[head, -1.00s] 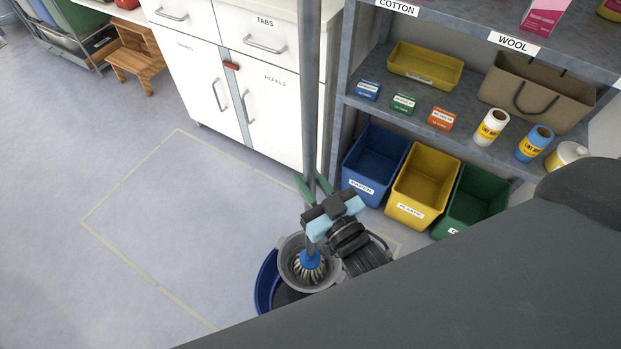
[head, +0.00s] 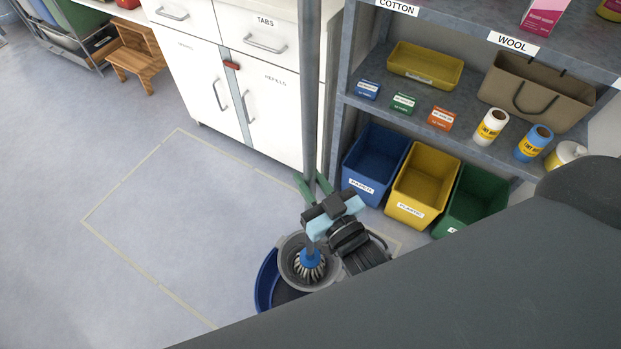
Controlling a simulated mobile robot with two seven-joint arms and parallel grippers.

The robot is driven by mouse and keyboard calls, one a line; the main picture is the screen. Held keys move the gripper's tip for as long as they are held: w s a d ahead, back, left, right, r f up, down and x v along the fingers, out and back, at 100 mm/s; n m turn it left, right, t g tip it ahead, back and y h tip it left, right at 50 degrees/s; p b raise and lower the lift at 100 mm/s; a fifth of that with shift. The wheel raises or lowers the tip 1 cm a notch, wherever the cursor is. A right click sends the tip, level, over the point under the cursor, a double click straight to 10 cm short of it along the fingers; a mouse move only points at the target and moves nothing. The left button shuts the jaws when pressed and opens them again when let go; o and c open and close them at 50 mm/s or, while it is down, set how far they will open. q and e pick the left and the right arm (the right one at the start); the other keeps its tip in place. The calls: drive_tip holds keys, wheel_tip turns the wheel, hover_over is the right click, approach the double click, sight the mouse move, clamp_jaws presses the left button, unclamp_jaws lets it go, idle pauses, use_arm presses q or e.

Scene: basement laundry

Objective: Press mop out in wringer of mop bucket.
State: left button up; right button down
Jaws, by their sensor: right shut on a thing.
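The mop's grey handle (head: 310,90) runs upright from the top edge of the head view down to my right gripper. My right gripper (head: 313,184) has green fingers and is shut on the handle, above the bucket. Below it, the mop's blue head (head: 310,257) and its grey strands sit inside the round grey wringer (head: 289,251). The wringer is on the blue mop bucket (head: 264,280). My own dark body hides the bucket's lower right part. How tightly the strands are pressed cannot be told. My left gripper is not in view.
A white cabinet (head: 210,85) stands behind the handle. A grey shelf (head: 460,140) is at the right, with blue (head: 369,176), yellow (head: 424,184) and green bins (head: 476,204) below it. A pale taped outline (head: 130,177) marks clear floor at left. A wooden step stool (head: 135,58) is farther back.

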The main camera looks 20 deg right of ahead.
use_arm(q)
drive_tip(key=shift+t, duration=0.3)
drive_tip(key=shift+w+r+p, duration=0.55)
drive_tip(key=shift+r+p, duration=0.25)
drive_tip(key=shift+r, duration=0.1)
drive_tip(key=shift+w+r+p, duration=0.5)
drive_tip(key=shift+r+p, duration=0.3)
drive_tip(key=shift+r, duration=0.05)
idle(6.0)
